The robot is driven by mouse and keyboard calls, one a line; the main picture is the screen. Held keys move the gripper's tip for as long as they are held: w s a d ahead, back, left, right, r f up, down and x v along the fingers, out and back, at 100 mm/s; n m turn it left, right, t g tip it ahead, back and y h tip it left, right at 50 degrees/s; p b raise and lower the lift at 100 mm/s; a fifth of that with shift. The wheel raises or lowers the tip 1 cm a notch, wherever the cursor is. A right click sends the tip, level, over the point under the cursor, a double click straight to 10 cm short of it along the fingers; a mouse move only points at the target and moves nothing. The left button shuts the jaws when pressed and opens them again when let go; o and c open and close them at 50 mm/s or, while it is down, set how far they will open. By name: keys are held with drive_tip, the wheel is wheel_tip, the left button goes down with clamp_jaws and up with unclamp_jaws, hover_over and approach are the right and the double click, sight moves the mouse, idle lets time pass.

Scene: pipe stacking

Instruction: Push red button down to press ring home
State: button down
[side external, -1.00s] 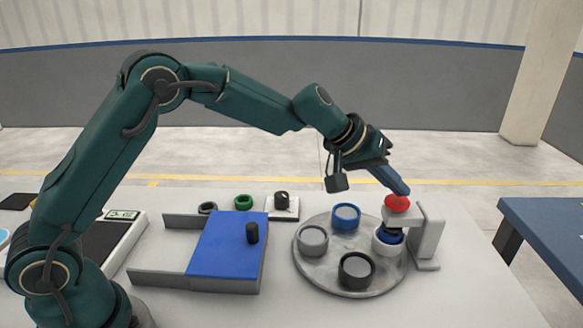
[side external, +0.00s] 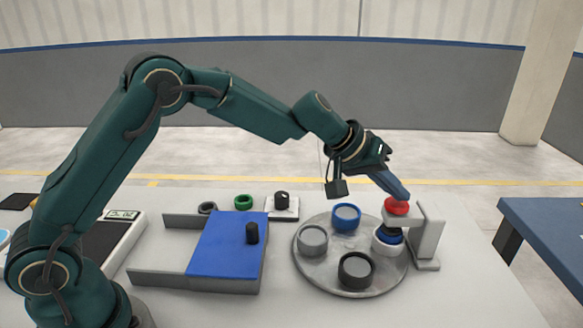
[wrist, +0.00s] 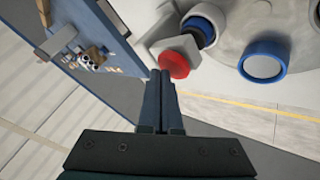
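The red button (side external: 397,208) sits on top of the grey press (side external: 429,235) at the right of the turntable. It also shows in the wrist view (wrist: 174,65). Under the press head, a black plunger stands over a blue ring (side external: 388,238) at the top of a white pipe (side external: 384,248). The plunger partly hides the ring, so its seating cannot be told. My gripper (side external: 405,196) is shut, with its blue fingertips down at the button's top, seemingly touching it. In the wrist view its fingers (wrist: 160,74) lie together, with nothing between them.
The round grey turntable (side external: 335,272) also bears a blue-rimmed pipe (side external: 345,216), a grey one (side external: 313,239) and a black-ringed one (side external: 356,270). A blue sliding block (side external: 222,245) lies left. Loose black and green rings are behind it. A blue table (side external: 550,235) stands right.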

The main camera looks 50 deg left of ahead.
sight(391, 204)
drive_tip(key=shift+f, duration=0.65)
idle(0.5)
drive_tip(key=shift+a+r, duration=0.1)
drive_tip(key=shift+r, duration=1.5)
drive_tip(key=shift+r, duration=2.5)
